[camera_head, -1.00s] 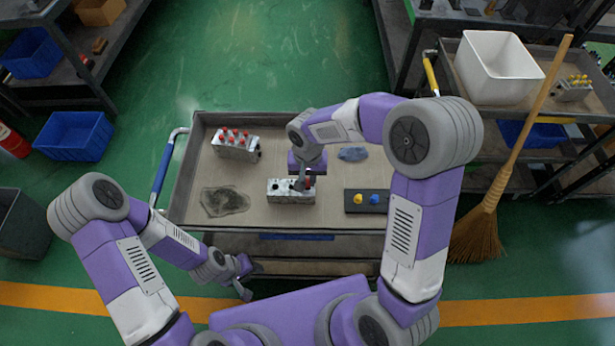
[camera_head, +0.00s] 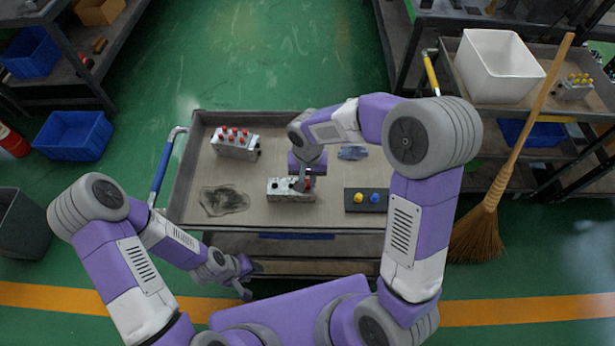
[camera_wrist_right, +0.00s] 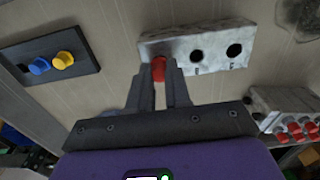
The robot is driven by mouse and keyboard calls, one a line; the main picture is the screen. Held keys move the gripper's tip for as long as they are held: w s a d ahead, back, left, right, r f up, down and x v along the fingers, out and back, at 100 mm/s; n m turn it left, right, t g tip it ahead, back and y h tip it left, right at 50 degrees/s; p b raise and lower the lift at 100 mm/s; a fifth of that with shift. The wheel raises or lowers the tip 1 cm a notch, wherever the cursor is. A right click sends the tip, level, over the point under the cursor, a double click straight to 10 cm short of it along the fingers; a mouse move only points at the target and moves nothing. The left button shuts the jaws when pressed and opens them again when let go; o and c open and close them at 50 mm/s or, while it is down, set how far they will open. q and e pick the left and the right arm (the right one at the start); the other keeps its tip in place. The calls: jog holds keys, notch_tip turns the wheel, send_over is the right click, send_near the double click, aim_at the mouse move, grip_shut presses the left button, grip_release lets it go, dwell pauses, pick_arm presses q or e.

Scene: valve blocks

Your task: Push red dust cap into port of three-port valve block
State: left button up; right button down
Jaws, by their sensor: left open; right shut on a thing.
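The three-port valve block (camera_head: 282,197) is a grey metal block on the cart top. It also shows in the right wrist view (camera_wrist_right: 215,42), with two open dark ports. My right gripper (camera_wrist_right: 160,68) is shut on the red dust cap (camera_wrist_right: 159,73). The cap is at the block's end port, in line with the two open ports; how deep it sits is hidden by the fingers. In the head view my right gripper (camera_head: 301,184) is above the block's right end. My left gripper (camera_head: 246,289) is open and empty, low in front of the cart.
A dark holder (camera_head: 366,208) with a yellow and a blue cap lies right of the block. A second block (camera_head: 236,148) with several red caps stands at the back left. A dark stain-like patch (camera_head: 224,201) and a blue rag (camera_head: 353,153) lie on the cart top (camera_head: 265,220).

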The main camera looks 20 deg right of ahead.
jog(key=shift+f+b, duration=0.4)
jog(key=shift+f, duration=0.1)
jog(key=c, duration=1)
grip_release()
notch_tip(320, 180, up, 8)
jog(key=shift+f+p, duration=0.2)
jog(key=shift+p, duration=1.05)
